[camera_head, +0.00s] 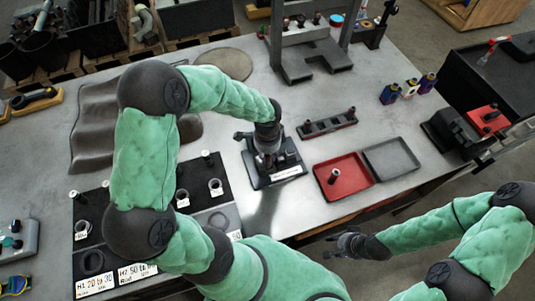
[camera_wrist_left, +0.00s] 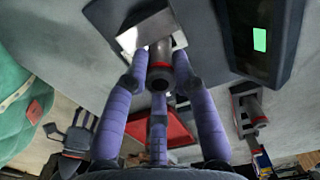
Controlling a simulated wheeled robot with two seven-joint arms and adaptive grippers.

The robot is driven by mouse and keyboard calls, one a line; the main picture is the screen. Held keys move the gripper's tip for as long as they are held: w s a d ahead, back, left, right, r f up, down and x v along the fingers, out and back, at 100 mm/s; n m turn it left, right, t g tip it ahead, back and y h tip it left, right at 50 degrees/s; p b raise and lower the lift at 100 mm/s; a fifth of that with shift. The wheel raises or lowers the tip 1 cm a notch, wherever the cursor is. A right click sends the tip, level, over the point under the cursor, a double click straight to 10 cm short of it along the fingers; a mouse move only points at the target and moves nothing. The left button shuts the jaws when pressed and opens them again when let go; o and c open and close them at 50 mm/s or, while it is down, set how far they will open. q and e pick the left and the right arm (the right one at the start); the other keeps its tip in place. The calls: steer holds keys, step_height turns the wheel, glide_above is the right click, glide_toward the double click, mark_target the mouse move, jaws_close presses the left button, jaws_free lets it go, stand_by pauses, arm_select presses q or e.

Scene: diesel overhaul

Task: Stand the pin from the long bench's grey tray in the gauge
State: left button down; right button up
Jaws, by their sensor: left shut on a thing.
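My left gripper (camera_head: 268,150) is shut on a grey, hollow pin over the dark gauge (camera_head: 262,178), which has a white label at its front. In the left wrist view the pin (camera_wrist_left: 160,75) sits between the purple fingers, its open end facing the camera. The gauge's pale metal part (camera_wrist_left: 150,35) is just beyond it; I cannot tell whether the pin is touching it or seated. The grey tray (camera_head: 408,152) at the right of the bench looks empty. My right gripper (camera_head: 340,243) is empty with spread fingers, off the bench's front edge.
A red tray (camera_head: 356,163) beside the grey tray holds an upright cylinder (camera_head: 333,177). A dark rack (camera_head: 328,124) lies behind it. A dark board (camera_head: 225,218) with labelled rings is at the left. A metal stand (camera_head: 310,60) is at the back. Small bottles (camera_head: 409,90) stand at the right.

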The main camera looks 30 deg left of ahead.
arm_select(q)
steer(key=shift+f+b, duration=0.4)
steer(key=shift+f, duration=0.1)
stand_by(0.4)
steer(key=c, duration=0.9)
jaws_free()
steer(key=shift+c, duration=0.2)
steer(key=o, duration=0.4)
steer(key=shift+r, duration=0.1)
steer(key=shift+r+p, duration=3.15)
steer(key=shift+r, duration=0.8)
